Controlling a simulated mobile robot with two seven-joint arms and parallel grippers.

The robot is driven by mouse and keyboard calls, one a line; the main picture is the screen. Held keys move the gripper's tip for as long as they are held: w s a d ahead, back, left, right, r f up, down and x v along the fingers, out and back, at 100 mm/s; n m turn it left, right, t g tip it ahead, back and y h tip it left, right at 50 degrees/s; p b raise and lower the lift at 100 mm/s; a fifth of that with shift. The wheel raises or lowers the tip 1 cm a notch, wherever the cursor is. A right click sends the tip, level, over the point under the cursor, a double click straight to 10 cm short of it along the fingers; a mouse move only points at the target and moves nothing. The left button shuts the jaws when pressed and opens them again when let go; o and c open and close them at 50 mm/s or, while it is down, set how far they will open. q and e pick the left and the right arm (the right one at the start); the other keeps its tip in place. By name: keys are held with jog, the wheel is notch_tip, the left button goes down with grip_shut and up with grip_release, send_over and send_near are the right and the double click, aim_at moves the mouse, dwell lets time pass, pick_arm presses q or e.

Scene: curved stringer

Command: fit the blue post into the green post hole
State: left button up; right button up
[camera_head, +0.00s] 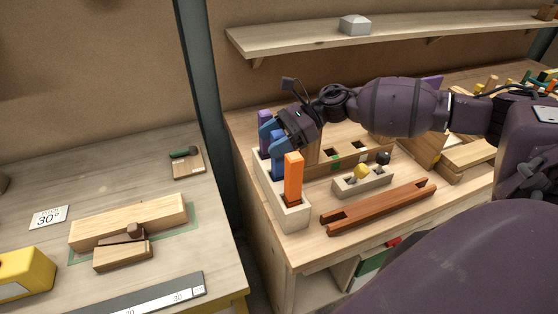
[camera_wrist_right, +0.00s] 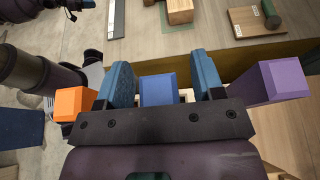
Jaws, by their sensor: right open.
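The blue post (camera_wrist_right: 158,90) stands in the pale rack (camera_head: 291,217) between the orange post (camera_head: 293,176) and the purple post (camera_head: 264,117). My right gripper (camera_wrist_right: 160,85) is open, with one blue finger on each side of the blue post. In the wrist view narrow gaps show between fingers and post. In the head view the right gripper (camera_head: 272,136) partly hides the post. A wooden block with dark square holes stands to the right, with green marks (camera_head: 336,157) by a hole. A dark, bluish-tipped part at the wrist view's top left may be my left gripper (camera_wrist_right: 72,6).
A pale block with knobs (camera_head: 350,185) and a reddish-brown grooved bar (camera_head: 378,208) lie right of the rack. A shelf (camera_head: 390,36) runs along the wall behind. A gap separates this bench from the left table (camera_head: 150,165).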

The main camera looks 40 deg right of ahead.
jog(key=shift+a, duration=0.2)
jog(key=c, duration=1.1)
grip_shut()
jog(key=shift+r, duration=0.1)
